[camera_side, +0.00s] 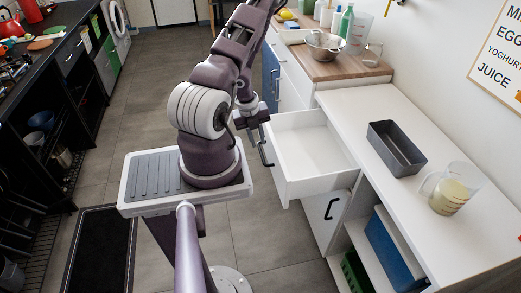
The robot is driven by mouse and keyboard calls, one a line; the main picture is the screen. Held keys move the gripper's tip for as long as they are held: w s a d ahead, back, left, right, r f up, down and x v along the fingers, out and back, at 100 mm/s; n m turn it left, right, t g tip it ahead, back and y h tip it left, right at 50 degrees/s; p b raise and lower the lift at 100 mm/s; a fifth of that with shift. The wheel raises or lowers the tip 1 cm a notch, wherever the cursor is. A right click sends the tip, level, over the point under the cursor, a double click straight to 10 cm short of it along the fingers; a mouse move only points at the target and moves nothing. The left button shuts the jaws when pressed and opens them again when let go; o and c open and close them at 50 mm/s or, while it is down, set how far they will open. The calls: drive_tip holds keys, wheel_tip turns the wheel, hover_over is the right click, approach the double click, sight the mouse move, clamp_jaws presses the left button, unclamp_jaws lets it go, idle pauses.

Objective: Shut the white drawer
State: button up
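The white drawer (315,152) is pulled well out of the white counter unit. It is empty as far as I can see. Its front panel (276,170) faces left and carries a dark handle (265,154). My gripper (256,134) points down at the outer left side of the drawer front, close to the handle and the panel's far end. The fingers are small and dark here, so I cannot tell whether they are open or touching the drawer.
A grey tray (396,146) and a jug of yellowish liquid (450,190) stand on the white counter (430,225). A cupboard door with a dark handle (332,208) is below the drawer. Open floor (265,232) lies left of the drawer.

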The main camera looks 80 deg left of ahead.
sight(262, 154)
drive_tip(key=f, duration=0.2)
drive_tip(key=w+f, duration=0.1)
drive_tip(key=f, duration=0.2)
drive_tip(key=shift+w+f, duration=0.1)
drive_tip(key=shift+f, duration=0.1)
clamp_jaws()
idle(1.1)
